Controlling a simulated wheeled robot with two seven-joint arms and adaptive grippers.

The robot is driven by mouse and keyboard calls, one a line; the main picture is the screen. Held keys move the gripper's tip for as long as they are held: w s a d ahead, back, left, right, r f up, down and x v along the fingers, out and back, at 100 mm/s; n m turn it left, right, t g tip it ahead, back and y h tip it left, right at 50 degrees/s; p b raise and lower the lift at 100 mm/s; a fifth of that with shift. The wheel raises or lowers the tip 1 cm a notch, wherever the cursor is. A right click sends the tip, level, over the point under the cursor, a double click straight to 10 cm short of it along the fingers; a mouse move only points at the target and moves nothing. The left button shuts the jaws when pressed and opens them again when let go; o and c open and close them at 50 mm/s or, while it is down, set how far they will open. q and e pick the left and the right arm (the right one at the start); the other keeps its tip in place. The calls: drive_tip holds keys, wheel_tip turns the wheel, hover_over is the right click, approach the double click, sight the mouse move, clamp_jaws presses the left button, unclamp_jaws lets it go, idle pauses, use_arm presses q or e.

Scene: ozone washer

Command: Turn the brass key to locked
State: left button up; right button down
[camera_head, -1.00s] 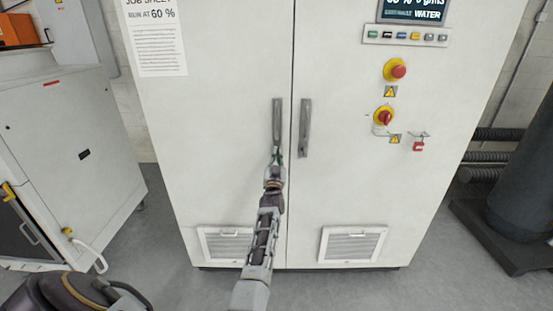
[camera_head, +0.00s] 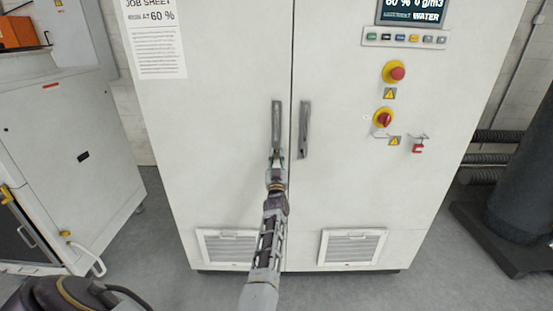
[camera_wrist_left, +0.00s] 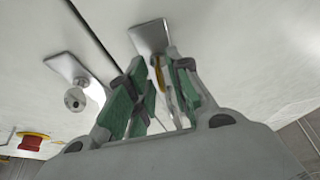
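The brass key (camera_wrist_left: 160,74) shows as a small yellow-gold piece just below the end of a grey door handle (camera_wrist_left: 150,36) in the left wrist view. My left gripper (camera_wrist_left: 162,76) has its green-padded fingers on either side of the key, with little gap. I cannot tell whether both fingers touch it. In the head view, my left gripper (camera_head: 276,158) is at the lower end of the left door handle (camera_head: 277,120) and hides the key there. The key's angle is not clear. My right gripper is not in view.
The right door handle (camera_head: 304,130) stands close beside, with a round lock face (camera_wrist_left: 74,99) in the wrist view. Red-and-yellow knobs (camera_head: 394,72) and a red padlock (camera_head: 417,148) are on the right door. A white cabinet (camera_head: 70,160) stands left.

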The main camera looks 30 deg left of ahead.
use_arm(q)
drive_tip(key=shift+r, duration=0.1)
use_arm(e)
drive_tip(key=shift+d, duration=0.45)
use_arm(q)
drive_tip(key=shift+m, duration=0.3)
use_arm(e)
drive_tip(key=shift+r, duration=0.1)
